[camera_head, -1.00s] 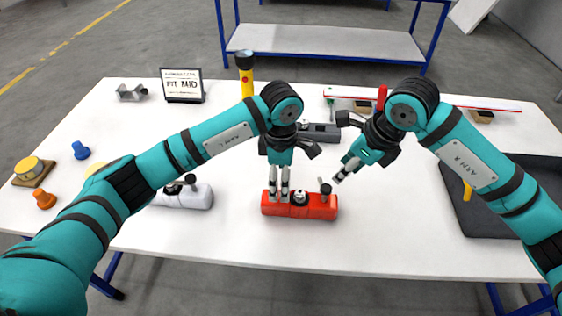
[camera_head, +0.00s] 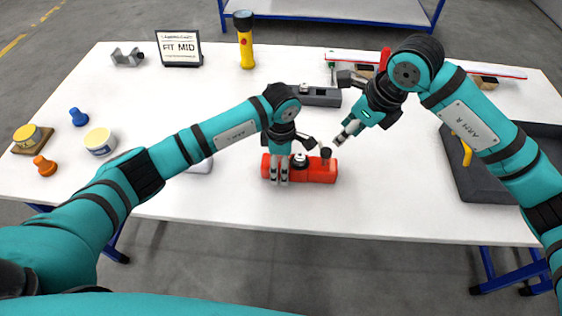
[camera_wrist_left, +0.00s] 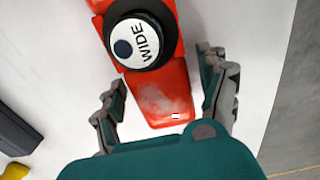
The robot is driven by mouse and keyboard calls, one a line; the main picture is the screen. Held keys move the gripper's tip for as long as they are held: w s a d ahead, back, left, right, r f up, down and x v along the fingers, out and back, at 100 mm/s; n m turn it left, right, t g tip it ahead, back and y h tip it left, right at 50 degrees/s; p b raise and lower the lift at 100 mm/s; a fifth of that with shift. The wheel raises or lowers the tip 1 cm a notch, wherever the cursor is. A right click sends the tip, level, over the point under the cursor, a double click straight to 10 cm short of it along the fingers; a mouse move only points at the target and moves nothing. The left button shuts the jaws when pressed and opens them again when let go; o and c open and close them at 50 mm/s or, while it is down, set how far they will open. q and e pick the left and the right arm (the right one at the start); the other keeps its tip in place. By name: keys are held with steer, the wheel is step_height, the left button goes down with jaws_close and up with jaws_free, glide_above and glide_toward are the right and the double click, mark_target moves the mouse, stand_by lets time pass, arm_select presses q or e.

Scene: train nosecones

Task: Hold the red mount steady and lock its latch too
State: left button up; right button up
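The red mount (camera_head: 318,172) lies on the white table near its front edge. It carries a round black-rimmed dial (camera_head: 300,160) and an upright dark-knobbed latch lever (camera_head: 326,154) at its right end. In the left wrist view the red mount (camera_wrist_left: 160,92) shows its dial (camera_wrist_left: 140,42), marked "WIDE". My left gripper (camera_head: 277,172) is at the mount's left end. Its fingers (camera_wrist_left: 168,95) are apart, one on each side of that end, with gaps visible. My right gripper (camera_head: 343,138) hovers just right of and behind the lever, apart from it; its finger opening is unclear.
A grey mount (camera_head: 316,97) lies behind the red one; a white mount (camera_head: 200,167) is mostly hidden by my left arm. A sign reading "FIT MID" (camera_head: 180,49) and a yellow flashlight (camera_head: 246,45) stand behind. A dark tray (camera_head: 475,185) is at right.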

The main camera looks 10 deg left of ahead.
arm_select(q)
steer(key=c, duration=1.1)
steer(key=shift+c, duration=0.3)
arm_select(e)
steer(key=shift+o, duration=1.2)
steer(key=shift+r, duration=0.1)
steer(key=y, duration=0.1)
steer(key=m+t+y, duration=0.3)
steer(key=t+y, duration=0.5)
steer(key=t, duration=0.3)
glide_toward(330, 156)
steer(key=x, duration=1.1)
steer(key=shift+w+a, duration=0.2)
